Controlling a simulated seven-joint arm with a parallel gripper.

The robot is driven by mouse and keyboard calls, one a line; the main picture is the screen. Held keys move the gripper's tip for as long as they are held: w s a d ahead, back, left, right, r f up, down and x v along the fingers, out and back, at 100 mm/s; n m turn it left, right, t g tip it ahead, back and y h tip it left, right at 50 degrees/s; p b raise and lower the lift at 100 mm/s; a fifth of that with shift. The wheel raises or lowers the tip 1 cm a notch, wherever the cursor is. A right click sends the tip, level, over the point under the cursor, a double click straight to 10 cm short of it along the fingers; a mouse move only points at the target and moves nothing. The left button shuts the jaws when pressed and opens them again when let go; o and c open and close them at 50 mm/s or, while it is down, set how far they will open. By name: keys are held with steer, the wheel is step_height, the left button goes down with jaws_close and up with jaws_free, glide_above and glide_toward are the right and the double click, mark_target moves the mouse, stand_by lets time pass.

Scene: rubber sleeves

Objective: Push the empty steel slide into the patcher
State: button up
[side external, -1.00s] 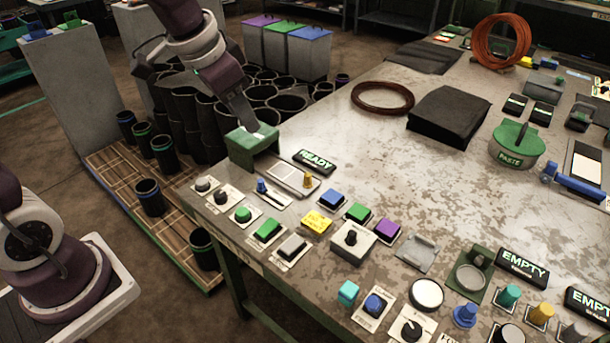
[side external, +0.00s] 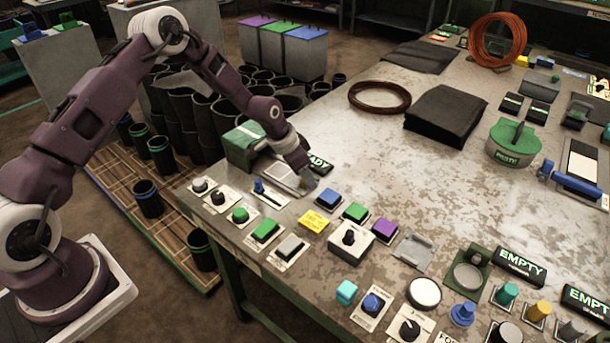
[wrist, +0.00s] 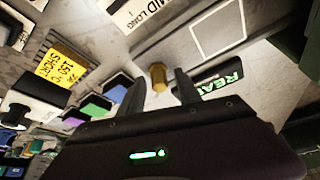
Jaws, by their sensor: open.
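The green patcher (side external: 240,146) stands at the near left corner of the table. The steel slide (side external: 282,176) lies out in front of it, flat and with nothing on it; a pale square outline marks its plate. It also shows in the wrist view (wrist: 180,52). A brass knob (wrist: 159,77) stands on the slide's outer end. My gripper (wrist: 160,86) is open, pointing down at this end, with its fingers on either side of the knob. I cannot tell whether they touch it. In the side view my gripper (side external: 307,184) partly hides the slide's end.
A READY sign (side external: 321,164) sits right behind my gripper, partly covered. Buttons and knobs, including a blue button (side external: 329,198) and a yellow block (side external: 313,221), line the table's front. Black rubber sleeves (side external: 153,198) stand on the pallet at left.

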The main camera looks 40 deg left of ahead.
jaws_close()
stand_by(1.4)
